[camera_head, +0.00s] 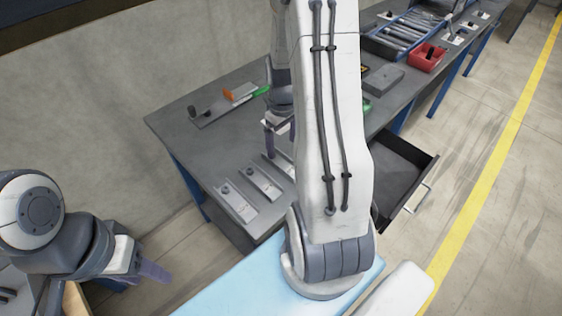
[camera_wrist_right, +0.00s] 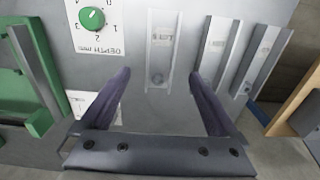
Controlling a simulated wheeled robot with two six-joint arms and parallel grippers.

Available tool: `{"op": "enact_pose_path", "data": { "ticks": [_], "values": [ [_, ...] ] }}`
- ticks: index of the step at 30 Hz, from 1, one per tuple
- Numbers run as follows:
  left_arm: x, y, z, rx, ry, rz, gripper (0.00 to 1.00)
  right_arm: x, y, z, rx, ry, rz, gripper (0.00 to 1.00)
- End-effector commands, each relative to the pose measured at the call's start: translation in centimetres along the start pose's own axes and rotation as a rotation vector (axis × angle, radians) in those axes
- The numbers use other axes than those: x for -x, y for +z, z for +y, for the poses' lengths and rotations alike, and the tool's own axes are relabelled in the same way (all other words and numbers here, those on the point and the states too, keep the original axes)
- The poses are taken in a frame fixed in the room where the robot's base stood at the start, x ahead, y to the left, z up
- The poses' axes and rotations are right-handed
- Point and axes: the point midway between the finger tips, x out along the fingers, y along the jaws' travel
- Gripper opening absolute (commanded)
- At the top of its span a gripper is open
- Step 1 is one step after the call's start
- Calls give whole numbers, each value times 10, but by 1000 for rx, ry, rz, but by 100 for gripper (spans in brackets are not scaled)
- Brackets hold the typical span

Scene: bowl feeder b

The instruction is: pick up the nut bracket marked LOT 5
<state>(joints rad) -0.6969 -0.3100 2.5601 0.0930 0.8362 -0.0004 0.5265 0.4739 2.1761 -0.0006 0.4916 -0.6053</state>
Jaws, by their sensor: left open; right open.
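In the right wrist view a flat grey metal bracket (camera_wrist_right: 161,55) lies on the bench. In the head view my right gripper (camera_head: 278,134) hangs over the bench beyond a row of brackets, partly hidden by my arm. Labels are too small to read there. My left gripper (camera_head: 150,270) is open, away at the lower left.
Two similar brackets (camera_wrist_right: 217,45) (camera_wrist_right: 262,60) lie to the right in the wrist view. A panel with a green dial (camera_wrist_right: 92,19) and a green fixture (camera_wrist_right: 35,90) are to the left. The bench (camera_head: 165,122) has an open drawer (camera_head: 398,170) and a red bin (camera_head: 426,58).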

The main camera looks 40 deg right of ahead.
Motion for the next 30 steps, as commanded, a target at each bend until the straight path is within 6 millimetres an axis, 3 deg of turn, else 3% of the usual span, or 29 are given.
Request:
{"op": "enact_pose_path", "data": {
  "ticks": [8, 16, 26, 30],
  "values": [
    [4, 0, 0, 0, 0, 0, 50, -23, 0, -2, 0, -3, -4, 95],
    [12, -1, 1, 0, 0, 0, 50, -60, -1, -1, -1, -2, -3, 95],
    [12, -1, 1, 0, 0, 0, 50, -66, -2, -1, -1, 0, 1, 95],
    [12, -1, 1, 0, 0, 0, 50, -66, -2, -1, -1, 0, 1, 41]
  ]
}}
